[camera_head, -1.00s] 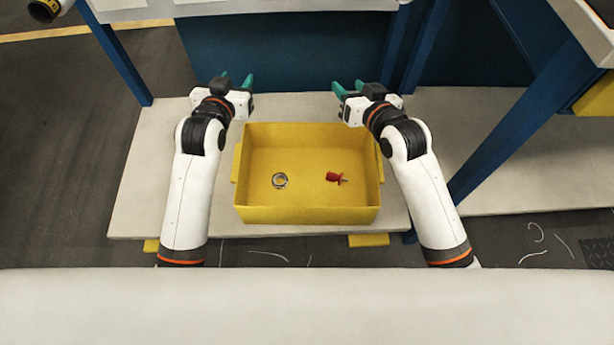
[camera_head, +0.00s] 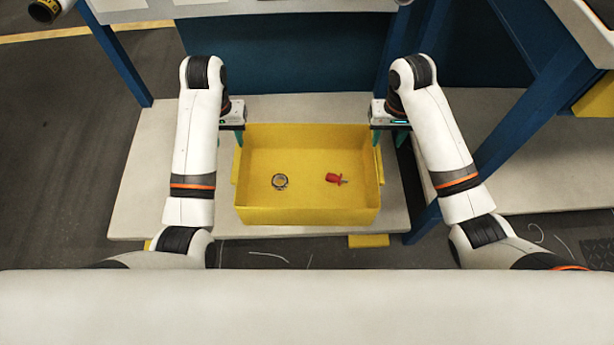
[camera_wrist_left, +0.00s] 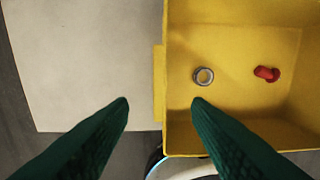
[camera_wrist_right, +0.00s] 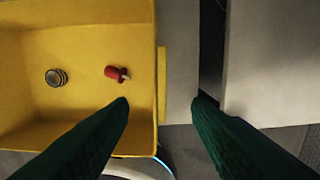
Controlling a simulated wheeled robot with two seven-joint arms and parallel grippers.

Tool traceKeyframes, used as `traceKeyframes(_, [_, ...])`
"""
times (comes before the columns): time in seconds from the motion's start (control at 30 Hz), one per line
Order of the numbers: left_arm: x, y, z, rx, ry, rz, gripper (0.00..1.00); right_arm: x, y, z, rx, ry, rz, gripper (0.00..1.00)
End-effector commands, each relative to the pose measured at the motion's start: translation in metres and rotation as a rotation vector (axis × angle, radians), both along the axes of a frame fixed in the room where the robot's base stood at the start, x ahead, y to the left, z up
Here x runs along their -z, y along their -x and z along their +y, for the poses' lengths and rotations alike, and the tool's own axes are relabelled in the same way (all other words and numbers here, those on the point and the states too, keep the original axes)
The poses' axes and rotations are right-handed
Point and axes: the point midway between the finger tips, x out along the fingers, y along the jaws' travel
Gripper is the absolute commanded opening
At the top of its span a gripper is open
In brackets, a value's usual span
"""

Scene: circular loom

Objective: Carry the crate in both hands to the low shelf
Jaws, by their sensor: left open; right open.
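The yellow crate (camera_head: 308,214) sits on the pale low shelf (camera_head: 150,160). A metal ring (camera_head: 280,181) and a small red object with a metal tip (camera_head: 334,178) lie in it. My left gripper (camera_head: 239,136) is open at the crate's left end; in the left wrist view its green fingers (camera_wrist_left: 160,100) are on either side of the left side handle (camera_wrist_left: 159,85). My right gripper (camera_head: 376,138) is open at the right end; in the right wrist view its fingers (camera_wrist_right: 160,100) straddle the right side handle (camera_wrist_right: 162,85). Whether any finger touches the crate cannot be told.
Blue frame posts (camera_head: 122,60) stand at left and right. A second pale surface (camera_head: 500,180) lies to the right past a narrow gap. Yellow blocks (camera_head: 368,240) show at the shelf's front edge. Thin pale strands (camera_head: 268,255) lie on the dark floor.

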Motion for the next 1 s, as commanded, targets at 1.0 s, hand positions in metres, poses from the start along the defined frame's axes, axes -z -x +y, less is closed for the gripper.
traceKeyframes(1.0, [0.119, 0.0, 0.0, 0.0, -0.001, -0.001, 0.45, 0.119, 0.001, 0.0, -0.002, 0.0, 0.0, 0.45])
